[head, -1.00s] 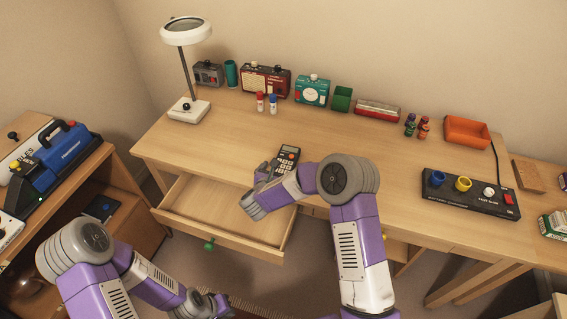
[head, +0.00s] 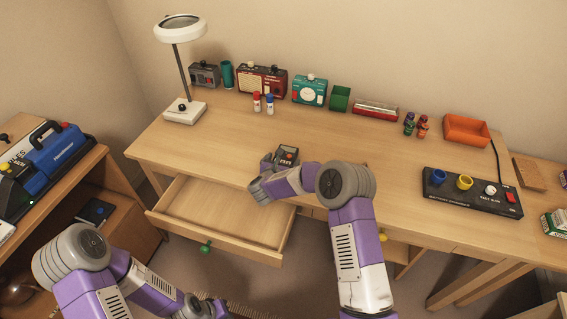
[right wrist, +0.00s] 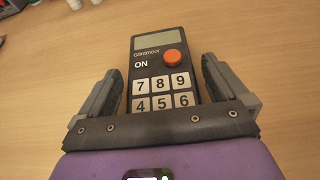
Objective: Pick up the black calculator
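The black calculator (head: 287,154) lies on the desk just behind the open drawer. It has a grey screen, an orange button and white keys. In the right wrist view the calculator (right wrist: 160,62) lies between the two fingers of my right gripper (right wrist: 163,72), its screen end pointing away. The fingers are spread on both sides, with narrow gaps to its edges. The lower keys are hidden by the gripper body. In the head view my right gripper (head: 275,163) is low at the desk's front edge. My left gripper (head: 208,305) is at the bottom, away from the desk; its fingers are unclear.
The drawer (head: 222,212) stands open below the desk front. A lamp (head: 185,110), a red radio (head: 262,80), a teal timer (head: 309,90) and small bottles stand further back. A black control box (head: 470,192) is at the right. The desk around the calculator is clear.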

